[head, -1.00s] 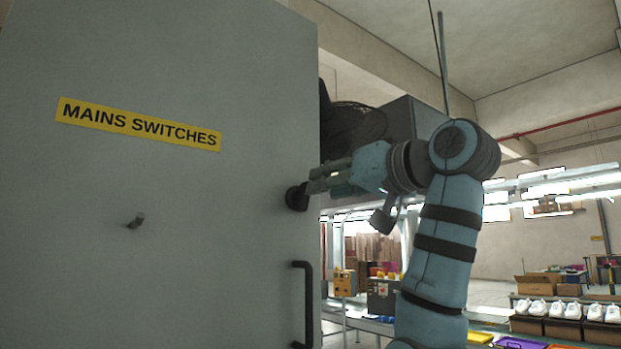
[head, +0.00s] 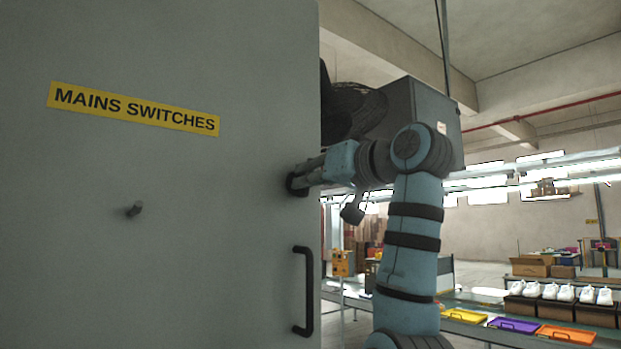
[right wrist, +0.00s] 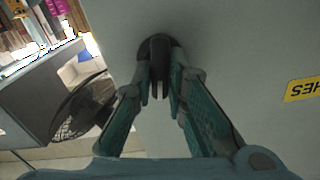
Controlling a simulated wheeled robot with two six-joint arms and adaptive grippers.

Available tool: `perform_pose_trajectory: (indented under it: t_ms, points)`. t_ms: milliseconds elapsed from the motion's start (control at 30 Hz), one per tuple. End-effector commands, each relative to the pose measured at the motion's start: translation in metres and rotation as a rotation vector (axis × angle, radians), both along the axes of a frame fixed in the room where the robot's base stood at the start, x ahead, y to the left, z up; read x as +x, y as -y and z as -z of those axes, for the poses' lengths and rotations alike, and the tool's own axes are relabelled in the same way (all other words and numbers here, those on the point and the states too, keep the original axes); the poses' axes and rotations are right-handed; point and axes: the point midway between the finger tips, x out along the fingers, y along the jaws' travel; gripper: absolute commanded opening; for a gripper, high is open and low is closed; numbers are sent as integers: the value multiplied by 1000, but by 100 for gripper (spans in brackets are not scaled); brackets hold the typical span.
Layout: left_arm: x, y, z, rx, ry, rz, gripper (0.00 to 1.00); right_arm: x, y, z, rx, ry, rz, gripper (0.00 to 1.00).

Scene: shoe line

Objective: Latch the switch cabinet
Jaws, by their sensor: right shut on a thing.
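The switch cabinet's grey door (head: 200,260) fills the left of the head view, with a yellow MAINS SWITCHES label (head: 135,109). A dark latch knob (head: 291,187) sits near the door's right edge. In the right wrist view, the round base and narrow grip of this latch knob (right wrist: 158,55) stand out from the door. My right gripper (head: 302,180) is shut on the knob's grip, one finger on each side in the wrist view (right wrist: 160,83). The fingers partly hide the knob in the head view. My left gripper is not in view.
A black pull handle (head: 307,291) is below the knob, and a small grey stub (head: 134,209) stands on the door. A dark fan (head: 350,105) and grey box (head: 432,115) are behind my right arm. A line with trays and white shoes (head: 560,292) runs at the lower right.

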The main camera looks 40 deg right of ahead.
Motion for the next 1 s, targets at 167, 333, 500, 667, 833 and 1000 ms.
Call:
perform_pose_trajectory:
  t_ms: [167,333,500,667,833,1000]
  points:
    - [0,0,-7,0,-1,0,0,1,-1,-1,-214,-7,-1,0]
    - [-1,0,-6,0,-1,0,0,0,-1,0,-238,-8,0,0]
    - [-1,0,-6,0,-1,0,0,0,-1,0,-237,-7,0,24]
    - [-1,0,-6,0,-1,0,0,0,-1,0,-236,-7,0,33]
    - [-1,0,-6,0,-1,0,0,0,-1,0,-235,-7,1,33]
    - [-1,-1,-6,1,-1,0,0,-19,0,-1,-236,-4,3,33]
